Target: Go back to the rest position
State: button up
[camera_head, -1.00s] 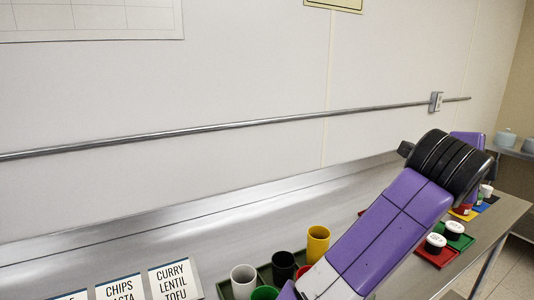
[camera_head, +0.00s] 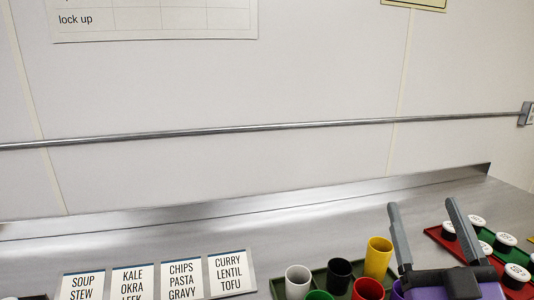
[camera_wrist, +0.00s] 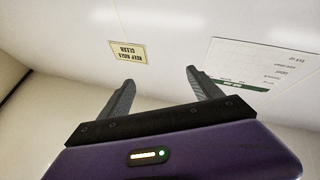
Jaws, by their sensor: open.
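My gripper (camera_head: 426,215) is at the lower right of the head view, in front of the counter, between the cups and the lidded jars. Its two grey fingers stand apart and point up, with nothing between them. In the wrist view my gripper (camera_wrist: 158,84) also shows spread and empty fingers against the wall. My purple wrist is partly cut off by the bottom edge of the head view.
A green tray (camera_head: 319,278) holds several coloured cups, including a yellow cup (camera_head: 378,257). A red tray (camera_head: 440,237) with white-lidded jars is at right. Label cards (camera_head: 231,274) stand at lower left. A rail (camera_head: 250,131) crosses the wall.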

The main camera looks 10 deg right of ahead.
jog(key=s+a+f+n+g+y, duration=0.1)
jog(key=s+a+f+n+y, duration=0.2)
jog(key=s+f, duration=0.4)
jog(key=s+a+f+n+g+y, duration=0.1)
jog(key=s+a+f+g+y, duration=0.1)
jog(key=s+a+f+y, duration=0.5)
jog(key=s+a+f+m+g+h, duration=0.2)
jog(key=s+f+m+g+h, duration=0.1)
jog(key=s+f, duration=1.1)
jog(key=s+g+h, duration=0.1)
jog(key=g, duration=0.1)
jog(key=shift+f+g, duration=0.15)
jog(key=shift+g, duration=0.25)
jog(key=shift+s+a, duration=0.1)
